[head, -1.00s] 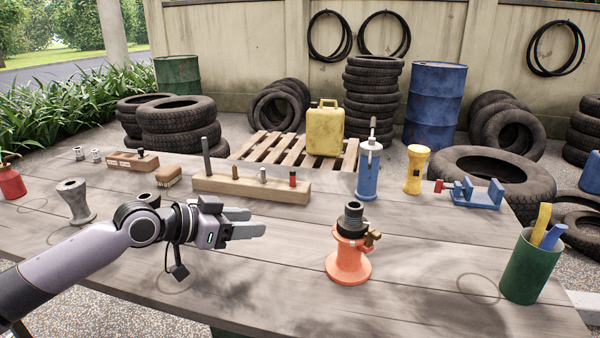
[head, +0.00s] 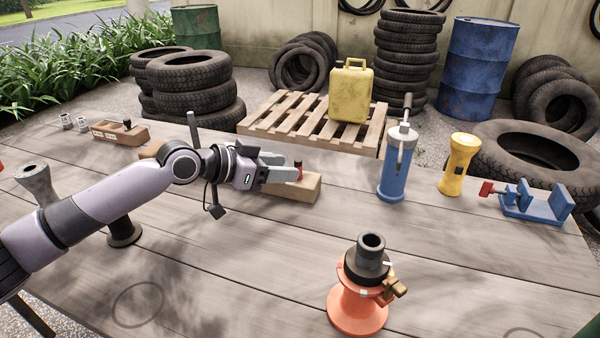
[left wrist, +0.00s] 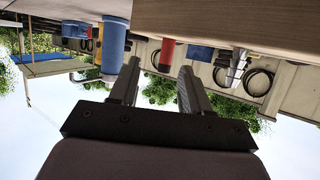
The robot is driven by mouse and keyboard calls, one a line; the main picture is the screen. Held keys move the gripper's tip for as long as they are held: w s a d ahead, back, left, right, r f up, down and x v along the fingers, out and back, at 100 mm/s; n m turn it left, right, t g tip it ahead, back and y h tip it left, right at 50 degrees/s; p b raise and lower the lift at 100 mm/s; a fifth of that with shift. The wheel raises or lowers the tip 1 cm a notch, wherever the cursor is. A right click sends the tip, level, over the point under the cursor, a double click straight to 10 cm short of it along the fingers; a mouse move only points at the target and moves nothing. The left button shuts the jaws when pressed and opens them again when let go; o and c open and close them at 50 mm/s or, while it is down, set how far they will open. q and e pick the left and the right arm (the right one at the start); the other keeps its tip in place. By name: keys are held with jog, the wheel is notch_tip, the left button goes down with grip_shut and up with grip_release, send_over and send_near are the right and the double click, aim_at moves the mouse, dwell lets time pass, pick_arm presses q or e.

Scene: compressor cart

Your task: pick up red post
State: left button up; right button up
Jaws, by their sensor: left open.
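The red post (head: 298,168) stands upright at the right end of the wooden block (head: 303,189) on the table. It also shows in the left wrist view (left wrist: 166,55), where the picture is upside down, beyond the gap between the fingertips. My left gripper (head: 289,173) is open and empty, its fingers pointing right at the post and partly covering its surroundings. Whether the fingertips are beside the post or just short of it I cannot tell exactly. The rest of the block and its other posts are mostly hidden behind my left arm. My right gripper is not in view.
A blue cylinder with a lever (head: 393,176) stands right of the block, then a yellow flashlight-like object (head: 457,165) and a blue vise (head: 533,203). An orange jack-like stand (head: 357,306) is in front. The tabletop between them is clear.

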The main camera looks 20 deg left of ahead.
pick_arm(q)
jog(key=shift+w+a+b+x, duration=0.1)
jog(key=shift+b+x, duration=0.05)
jog(key=shift+x, duration=0.75)
jog(key=shift+w+a+b+x, duration=0.1)
jog(key=shift+a+x, duration=0.05)
jog(key=shift+x, duration=0.8)
jog(key=shift+w+a+b+x, duration=0.1)
jog(key=shift+b+x, duration=0.05)
jog(key=shift+x, duration=0.75)
grip_shut()
